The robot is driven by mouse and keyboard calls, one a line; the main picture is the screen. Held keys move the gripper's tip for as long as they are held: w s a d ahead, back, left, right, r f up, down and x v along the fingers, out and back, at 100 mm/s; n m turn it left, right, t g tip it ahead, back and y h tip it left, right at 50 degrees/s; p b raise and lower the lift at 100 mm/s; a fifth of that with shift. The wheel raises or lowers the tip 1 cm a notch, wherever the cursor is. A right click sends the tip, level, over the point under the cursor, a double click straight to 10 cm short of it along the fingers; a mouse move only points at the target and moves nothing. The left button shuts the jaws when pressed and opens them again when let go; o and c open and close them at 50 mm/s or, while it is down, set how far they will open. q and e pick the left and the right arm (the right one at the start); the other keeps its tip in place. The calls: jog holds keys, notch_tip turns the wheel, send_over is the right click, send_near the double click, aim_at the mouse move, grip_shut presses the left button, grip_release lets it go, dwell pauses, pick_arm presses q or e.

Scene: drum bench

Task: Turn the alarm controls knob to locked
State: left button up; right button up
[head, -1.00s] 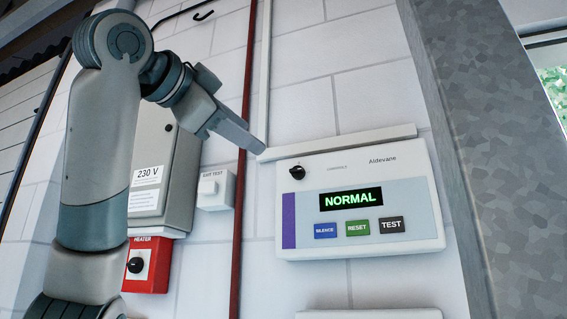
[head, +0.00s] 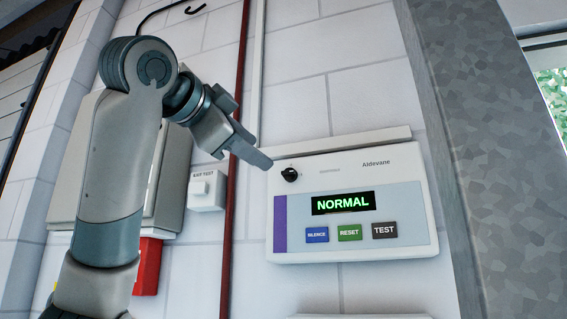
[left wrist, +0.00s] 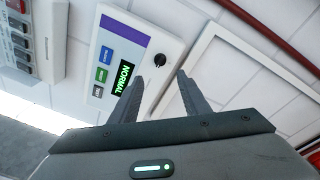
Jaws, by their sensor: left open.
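The alarm panel (head: 350,255) is a white wall box with a green NORMAL display. Its small black round knob (head: 290,174) sits at the panel's upper left. My left gripper (head: 268,163) is just up and left of the knob, its fingertips seeming close to it in the head view. In the left wrist view the knob (left wrist: 160,60) lies beyond and between the open, empty fingers (left wrist: 170,75), with a visible gap. The label by the knob is too small to read. My right gripper is not in view.
Below the display are the SILENCE (head: 317,235), RESET (head: 349,232) and TEST (head: 384,230) buttons. A red pipe (head: 238,120) and an EXIT TEST box (head: 206,190) are to the left. A galvanized post (head: 480,150) stands to the right.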

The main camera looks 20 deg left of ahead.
aim_at(286, 173)
pick_arm(q)
jog(key=w+p, duration=0.2)
jog(key=w, duration=0.1)
jog(key=w+d+p, duration=0.1)
jog(key=w+p, duration=0.1)
jog(key=w, duration=0.2)
jog(key=w+p, duration=0.2)
jog(key=w, duration=0.2)
jog(key=shift+d+r, duration=0.15)
jog(key=shift+d, duration=0.25)
jog(key=shift+w+d, duration=0.1)
jog(key=shift+w, duration=0.5)
jog(key=c, duration=1.1)
jog(key=shift+o, duration=0.2)
jog(key=shift+o, duration=0.2)
jog(key=shift+f, duration=0.2)
